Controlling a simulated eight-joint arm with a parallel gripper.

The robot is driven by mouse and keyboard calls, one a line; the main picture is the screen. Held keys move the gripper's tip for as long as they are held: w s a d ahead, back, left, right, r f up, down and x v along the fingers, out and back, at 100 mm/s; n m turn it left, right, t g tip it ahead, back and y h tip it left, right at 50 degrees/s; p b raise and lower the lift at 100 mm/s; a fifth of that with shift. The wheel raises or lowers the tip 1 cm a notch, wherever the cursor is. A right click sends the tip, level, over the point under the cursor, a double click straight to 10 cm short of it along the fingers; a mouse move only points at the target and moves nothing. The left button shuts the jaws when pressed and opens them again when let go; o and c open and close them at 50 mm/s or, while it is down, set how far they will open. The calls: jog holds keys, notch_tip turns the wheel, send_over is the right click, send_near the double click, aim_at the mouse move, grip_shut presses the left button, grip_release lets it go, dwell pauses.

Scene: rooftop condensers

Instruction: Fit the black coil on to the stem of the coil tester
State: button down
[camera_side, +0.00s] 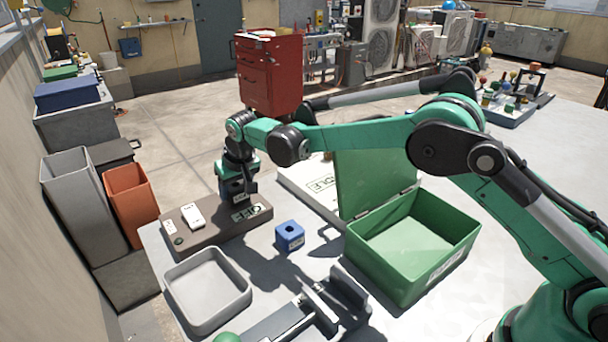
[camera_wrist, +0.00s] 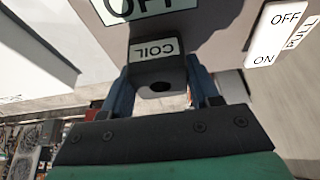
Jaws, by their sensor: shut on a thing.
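My gripper (camera_side: 238,180) points down over the coil tester (camera_side: 205,232), a brown-grey box at the table's left end. It is shut on the black coil, which I see clearly in the wrist view (camera_wrist: 157,68) between the two blue fingers. The coil has a white COIL label and a dark round hole in the face turned to the camera. The tester has a display reading OFF (camera_wrist: 150,8) and a white OFF/ON switch (camera_wrist: 274,35). The stem is hidden in both views; I cannot tell whether the coil is around it or above it.
A blue block with a hole (camera_side: 290,237) stands right of the tester. A grey tray (camera_side: 208,290) lies in front of it. A green open-lidded box (camera_side: 412,245) stands further right, and a grey vise-like fixture (camera_side: 318,312) at the front. Grey and orange bins (camera_side: 131,200) stand left, off the table.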

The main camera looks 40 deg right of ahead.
jog(key=shift+f, duration=0.3)
jog(key=shift+c, duration=0.6)
grip_release()
jog(key=shift+v, duration=2.85)
jog(key=shift+r, duration=0.1)
